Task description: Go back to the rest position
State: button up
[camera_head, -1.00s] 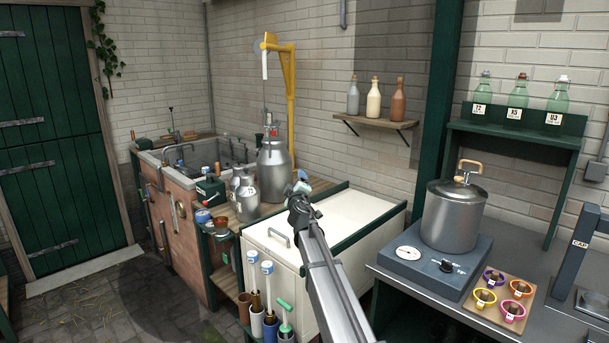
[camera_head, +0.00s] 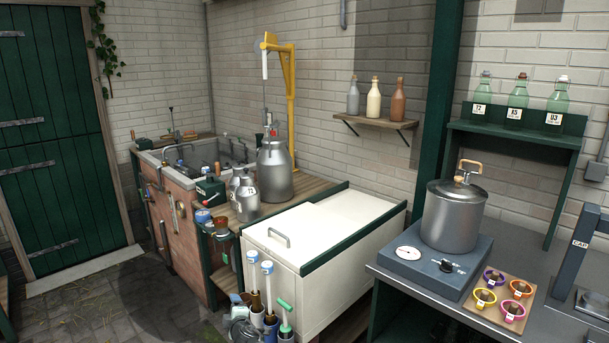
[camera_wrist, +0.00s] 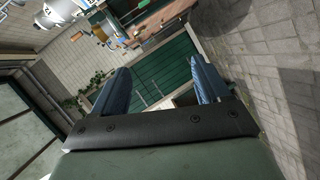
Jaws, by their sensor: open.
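My gripper (camera_wrist: 163,82) shows in the wrist view with its two blue fingers wide apart and nothing between them. Beyond the fingers are the dark green door and the paved floor, seen tilted. In the head view the arm no longer crosses the white chest (camera_head: 320,240). A small grey shape at the bottom edge of that view, beside the tubes, may be part of my arm; I cannot tell. The milk cans (camera_head: 273,172) stand upright on the wooden bench, clear of the gripper.
The steel pot (camera_head: 452,218) sits on a blue-grey scale (camera_head: 432,262) at the right, beside a board of coloured cups (camera_head: 503,297). Bottles (camera_head: 374,98) stand on a wall shelf. Brushes in tubes (camera_head: 270,300) hang at the chest's front. The chest top is clear.

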jog(key=s+d+f+m+g+h, duration=0.2)
jog(key=s+d+f+m+h, duration=0.15)
jog(key=d+f, duration=0.85)
jog(key=s+d+f+m+g+h, duration=0.3)
jog(key=s+d+f+m, duration=0.1)
jog(key=s+d+f, duration=0.5)
jog(key=s+d+f+m+g+h, duration=0.3)
jog(key=s+d+f, duration=0.35)
jog(key=d, duration=0.55)
jog(key=s+d+f+m+g+y, duration=0.1)
jog(key=s+d+f+m+g, duration=0.25)
jog(key=s, duration=0.55)
jog(key=s+d+f+m+g, duration=0.2)
jog(key=s+d+g, duration=0.15)
jog(key=s, duration=0.55)
jog(key=s+m+g+y, duration=0.2)
jog(key=s+m+g, duration=0.1)
jog(key=s, duration=1.4)
jog(key=shift+s+d+r+g, duration=0.15)
jog(key=shift+s+d+g, duration=0.2)
jog(key=shift+g, duration=0.55)
jog(key=shift+w+y, duration=0.1)
jog(key=shift+y, duration=0.15)
